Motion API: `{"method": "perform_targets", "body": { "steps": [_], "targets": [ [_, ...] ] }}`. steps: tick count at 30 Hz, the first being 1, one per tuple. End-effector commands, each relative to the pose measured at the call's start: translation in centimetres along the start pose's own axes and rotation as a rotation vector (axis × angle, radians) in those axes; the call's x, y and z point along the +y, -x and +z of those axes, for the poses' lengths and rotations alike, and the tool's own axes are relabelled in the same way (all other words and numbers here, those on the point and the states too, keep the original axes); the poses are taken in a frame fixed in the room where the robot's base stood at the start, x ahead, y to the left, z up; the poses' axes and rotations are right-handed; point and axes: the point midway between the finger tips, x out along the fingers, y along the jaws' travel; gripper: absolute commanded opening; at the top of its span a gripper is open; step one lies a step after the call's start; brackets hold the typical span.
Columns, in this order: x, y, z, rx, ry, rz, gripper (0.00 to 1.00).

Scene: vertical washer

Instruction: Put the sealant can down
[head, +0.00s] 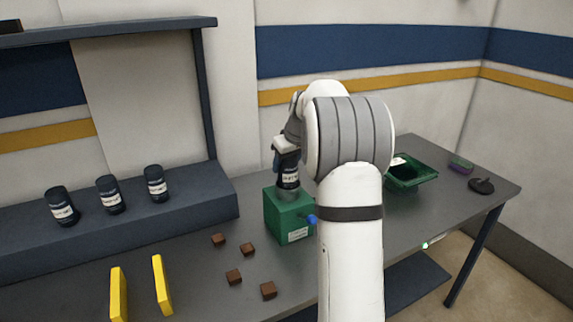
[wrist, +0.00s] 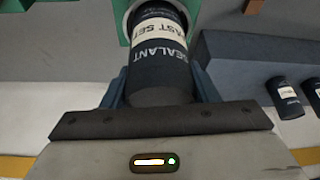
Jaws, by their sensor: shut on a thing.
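The sealant can (wrist: 160,55) is a dark can with a white band reading "SEALANT FAST SET". My gripper (wrist: 160,92) is shut on it, with a finger on each side. In the head view the can (head: 288,176) is upright over the top of a green box (head: 290,218). My gripper (head: 285,150) is at its upper part. In the wrist view the can's far end lies within a green rim (wrist: 122,12). I cannot tell whether the can rests on the box's opening or is still borne by my gripper alone.
Several dark cans (head: 108,194) stand on a raised shelf at left. Brown blocks (head: 234,276) and two yellow plates (head: 161,285) are on the grey table (head: 205,280).

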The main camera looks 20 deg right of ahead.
Motion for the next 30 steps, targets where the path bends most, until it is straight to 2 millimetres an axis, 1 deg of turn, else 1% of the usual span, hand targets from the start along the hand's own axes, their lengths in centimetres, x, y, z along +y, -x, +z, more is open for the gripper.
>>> {"method": "perform_targets", "body": {
  "steps": [3,12,13,18,21,27,30],
  "targets": [
    [0.03,-0.66,0.27,0.002,0.000,0.001,0.17],
    [0.07,-0.93,0.39,0.003,0.000,0.002,0.17],
    [0.06,-0.96,0.43,0.001,0.000,0.001,0.55],
    [0.08,-0.90,0.42,0.001,-0.001,0.001,0.69],
    [0.09,-0.89,0.43,0.001,-0.001,0.001,0.76],
    [0.12,-0.84,0.42,0.001,-0.001,0.001,0.76],
    [0.15,-0.44,0.36,0.002,-0.002,0.002,0.76]
  ]
}}
